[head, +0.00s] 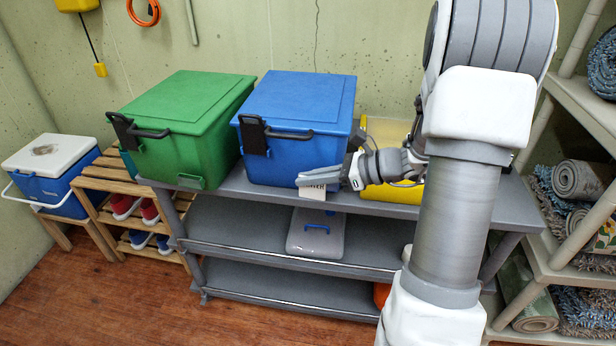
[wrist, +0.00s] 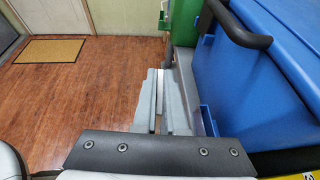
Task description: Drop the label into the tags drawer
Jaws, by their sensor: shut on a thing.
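My gripper (head: 322,180) is shut on the label (head: 313,188), a small white tag with dark print, in front of the blue bin's lower right corner. In the wrist view, the gripper (wrist: 163,118) shows its two grey fingers closed, with a thin white edge of the label (wrist: 159,88) between them. The label hangs at the front edge of the shelf unit's top; whether it touches anything I cannot tell. I cannot make out a drawer marked for tags in either view.
A blue bin (head: 298,98) and a green bin (head: 190,110), both lidded with black handles, stand on the grey shelf unit (head: 240,194). A yellow bin (head: 392,194) is partly hidden by my arm. A grey box (head: 316,234) sits below. Floor (head: 130,285) is clear in front.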

